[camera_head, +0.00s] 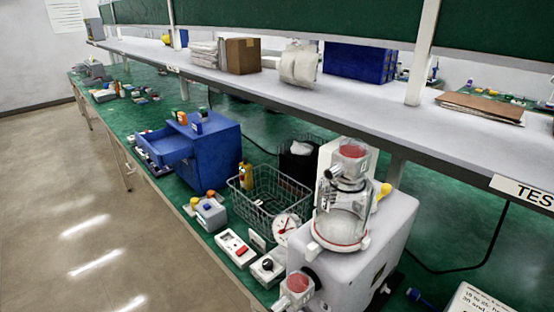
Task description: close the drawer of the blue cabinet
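The blue cabinet (211,154) stands on the green bench at left of centre. Its drawer (167,148) is pulled out toward the left, over the front side of the bench. The drawer's open top shows, and its inside looks mostly empty. Small orange and blue items (190,119) rest on the cabinet's top. I cannot make out my gripper in this view, so its place relative to the drawer does not show.
A wire basket (262,190) stands right of the cabinet. Small grey devices (209,213) sit in front of it. A pale pump unit with a clear canister (342,215) fills the near right. A long shelf (300,92) overhangs the bench. The floor (80,210) at left is clear.

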